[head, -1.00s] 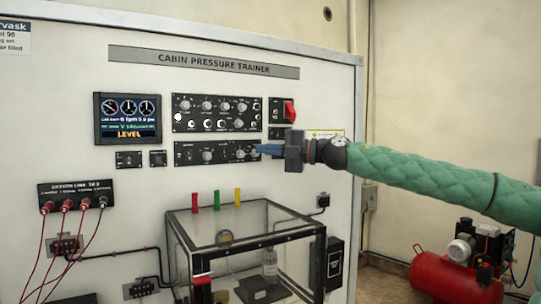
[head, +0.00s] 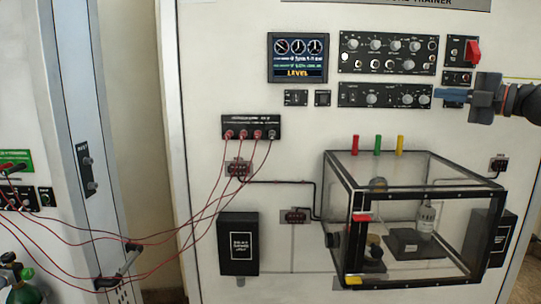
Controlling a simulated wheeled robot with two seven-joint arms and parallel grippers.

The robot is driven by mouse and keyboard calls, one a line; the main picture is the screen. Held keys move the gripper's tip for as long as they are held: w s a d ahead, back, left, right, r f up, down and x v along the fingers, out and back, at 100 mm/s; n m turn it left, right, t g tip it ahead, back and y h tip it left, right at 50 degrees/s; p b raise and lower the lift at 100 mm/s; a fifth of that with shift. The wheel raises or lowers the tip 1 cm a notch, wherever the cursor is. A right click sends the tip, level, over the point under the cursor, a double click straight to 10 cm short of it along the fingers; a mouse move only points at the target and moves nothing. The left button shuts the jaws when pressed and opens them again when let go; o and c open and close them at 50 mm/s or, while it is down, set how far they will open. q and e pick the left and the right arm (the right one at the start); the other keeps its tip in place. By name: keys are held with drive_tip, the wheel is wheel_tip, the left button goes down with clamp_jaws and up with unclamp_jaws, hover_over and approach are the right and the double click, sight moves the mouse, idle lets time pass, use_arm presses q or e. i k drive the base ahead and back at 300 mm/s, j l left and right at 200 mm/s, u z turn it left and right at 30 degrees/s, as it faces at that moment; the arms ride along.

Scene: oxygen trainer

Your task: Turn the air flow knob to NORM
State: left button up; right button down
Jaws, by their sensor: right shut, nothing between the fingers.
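A lower black knob panel (head: 358,94) sits on the white trainer wall with several grey knobs. An upper black knob panel (head: 350,52) holds more knobs and switches. The printed labels are too small to read, so I cannot tell which knob is air flow or where it points. My right gripper (head: 438,95) comes in from the right, its blue fingers shut and empty. The fingertips are at the right end of the lower panel, close to its rightmost knob (head: 424,99); I cannot tell whether they touch. My left gripper is not in view.
A display screen (head: 298,58) reads LEVEL. A red switch (head: 473,50) is above my right gripper. A clear chamber (head: 420,185) with coloured plugs juts out below the panels. Red cables hang from a socket box (head: 251,127) towards the left stand.

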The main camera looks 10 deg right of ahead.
sight(371, 99)
drive_tip(key=k+l, duration=0.8)
